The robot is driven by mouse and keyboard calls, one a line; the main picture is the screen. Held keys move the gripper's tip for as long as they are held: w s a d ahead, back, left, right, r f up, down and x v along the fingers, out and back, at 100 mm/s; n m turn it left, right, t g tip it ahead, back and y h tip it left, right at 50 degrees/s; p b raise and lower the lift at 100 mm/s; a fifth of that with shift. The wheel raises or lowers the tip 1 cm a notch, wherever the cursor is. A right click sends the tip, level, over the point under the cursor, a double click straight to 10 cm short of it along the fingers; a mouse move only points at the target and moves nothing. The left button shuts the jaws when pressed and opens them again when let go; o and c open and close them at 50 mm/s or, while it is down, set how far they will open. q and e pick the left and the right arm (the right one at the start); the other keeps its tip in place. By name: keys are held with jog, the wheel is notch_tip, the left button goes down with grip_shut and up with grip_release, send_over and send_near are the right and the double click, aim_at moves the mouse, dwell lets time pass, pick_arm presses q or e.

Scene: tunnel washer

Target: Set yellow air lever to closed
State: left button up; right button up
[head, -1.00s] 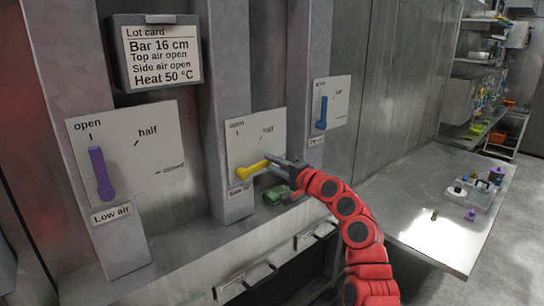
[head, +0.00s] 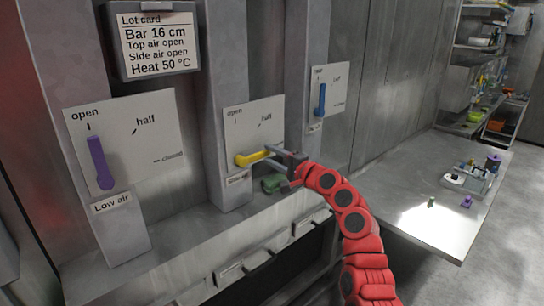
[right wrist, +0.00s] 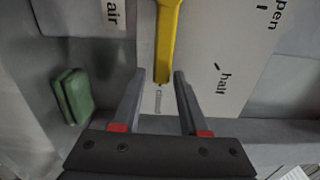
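The yellow air lever (head: 252,159) sits on the middle white plate (head: 240,122) above a small label that looks like "Side air". It points right, well away from the "open" and "half" marks. In the right wrist view the yellow lever (right wrist: 168,40) points at the small closed mark (right wrist: 158,98), its tip just short of the print. My right gripper (head: 277,158) is at the lever's free end. In the right wrist view its fingers (right wrist: 160,76) are apart, one on each side of the tip, with gaps visible. My left gripper is not in view.
A purple lever (head: 100,163) on the left plate and a blue lever (head: 321,99) on the right plate both point near "open". A green block (head: 272,184) lies on the ledge below the gripper. A lot card (head: 155,38) hangs above. A metal table (head: 400,190) stands right.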

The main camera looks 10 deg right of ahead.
jog(key=shift+o, duration=0.7)
jog(key=shift+s, duration=0.1)
jog(key=shift+s+d, duration=0.15)
jog(key=shift+s, duration=0.05)
jog(key=b+v, duration=0.5)
jog(key=v, duration=1.1)
jog(key=shift+s+d, duration=0.25)
jog(key=shift+s, duration=0.05)
